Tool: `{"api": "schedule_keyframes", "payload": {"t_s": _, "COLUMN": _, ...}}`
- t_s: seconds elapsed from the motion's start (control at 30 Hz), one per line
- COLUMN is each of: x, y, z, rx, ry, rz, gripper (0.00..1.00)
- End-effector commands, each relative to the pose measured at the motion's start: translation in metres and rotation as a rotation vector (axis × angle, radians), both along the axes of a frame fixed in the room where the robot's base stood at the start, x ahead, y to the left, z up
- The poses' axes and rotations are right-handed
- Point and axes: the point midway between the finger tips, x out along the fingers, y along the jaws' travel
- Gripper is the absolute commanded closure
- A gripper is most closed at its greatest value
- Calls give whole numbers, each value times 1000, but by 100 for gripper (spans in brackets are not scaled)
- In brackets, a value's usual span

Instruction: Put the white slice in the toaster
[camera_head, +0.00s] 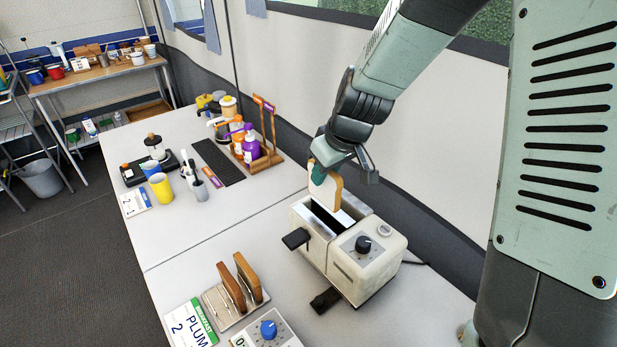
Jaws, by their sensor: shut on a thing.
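My gripper (322,171) is shut on the white slice (332,188), a pale bread slice with a tan crust. It holds the slice upright above the far part of the toaster (368,267). The toaster is cream-coloured, with dark slots in its top, a black lever on its left side and a dark knob on the front. The slice's lower edge is close to the slot opening; I cannot tell whether it is inside. My gripper hides part of the slice.
A rack (222,305) with brown slices stands left of the toaster. A timer box with a blue knob (268,329) and a PLUM card (190,324) lie at the front. A condiment caddy (262,163) stands behind. Table between rack and yellow cup (161,188) is clear.

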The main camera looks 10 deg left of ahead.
Motion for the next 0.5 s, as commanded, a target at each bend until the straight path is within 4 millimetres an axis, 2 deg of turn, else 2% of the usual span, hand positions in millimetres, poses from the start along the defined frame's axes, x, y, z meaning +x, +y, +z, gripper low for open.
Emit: {"api": "schedule_keyframes", "payload": {"t_s": 0.5, "x": -1, "y": 0, "z": -43, "rx": 0, "ry": 3, "rz": -1, "gripper": 96}}
